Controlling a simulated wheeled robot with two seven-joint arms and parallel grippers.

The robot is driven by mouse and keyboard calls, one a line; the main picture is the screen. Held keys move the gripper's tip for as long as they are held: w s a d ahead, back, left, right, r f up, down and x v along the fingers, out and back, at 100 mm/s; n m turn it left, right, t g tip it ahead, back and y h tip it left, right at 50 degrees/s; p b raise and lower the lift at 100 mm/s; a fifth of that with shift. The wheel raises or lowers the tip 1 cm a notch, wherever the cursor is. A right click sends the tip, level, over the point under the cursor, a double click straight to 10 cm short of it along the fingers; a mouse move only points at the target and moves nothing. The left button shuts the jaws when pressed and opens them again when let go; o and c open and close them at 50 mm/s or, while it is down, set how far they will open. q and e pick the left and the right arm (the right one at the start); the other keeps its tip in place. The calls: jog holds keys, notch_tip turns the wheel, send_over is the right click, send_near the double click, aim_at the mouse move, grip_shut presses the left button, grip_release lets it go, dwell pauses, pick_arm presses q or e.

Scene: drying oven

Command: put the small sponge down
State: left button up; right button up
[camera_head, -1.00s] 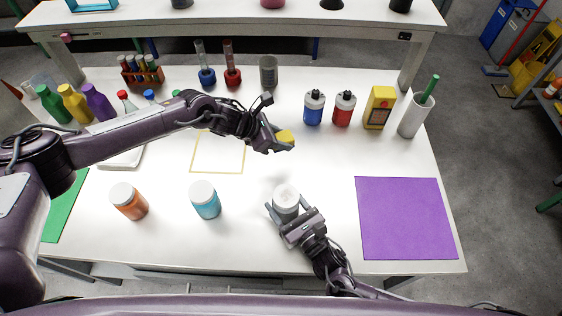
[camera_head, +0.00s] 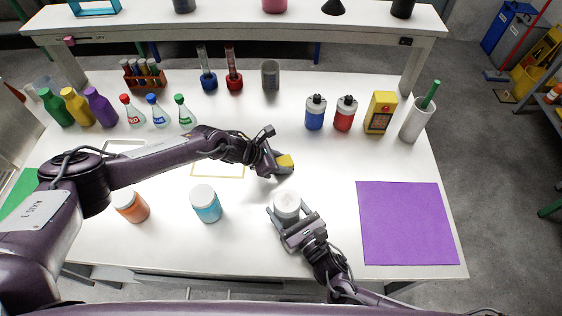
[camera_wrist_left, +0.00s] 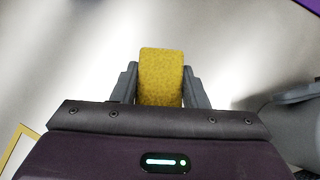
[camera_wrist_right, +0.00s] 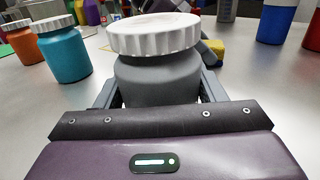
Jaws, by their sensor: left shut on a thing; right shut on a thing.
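The small yellow sponge (camera_head: 285,160) is between the fingers of my left gripper (camera_head: 279,167), right of the yellow outlined square (camera_head: 217,177) on the white table. In the left wrist view the sponge (camera_wrist_left: 161,75) sits upright between both dark fingers, with bright table behind it. Whether it touches the table I cannot tell. My right gripper (camera_head: 286,219) is shut on a grey jar with a white lid (camera_head: 287,203), in front of the sponge. The jar's grey body (camera_wrist_right: 157,78) fills the right wrist view, and the sponge (camera_wrist_right: 217,46) shows behind it.
A purple mat (camera_head: 405,223) lies at the right. An orange jar (camera_head: 131,206) and a blue jar (camera_head: 206,205) stand at front left. Blue (camera_head: 315,113) and red (camera_head: 345,114) bottles stand behind, right of the sponge. The table between sponge and purple mat is clear.

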pick_arm(q)
jog(key=o, duration=0.9)
jog(key=shift+f, duration=0.1)
jog(key=shift+o, duration=0.2)
jog(key=v, duration=1.2)
jog(key=shift+w, duration=0.1)
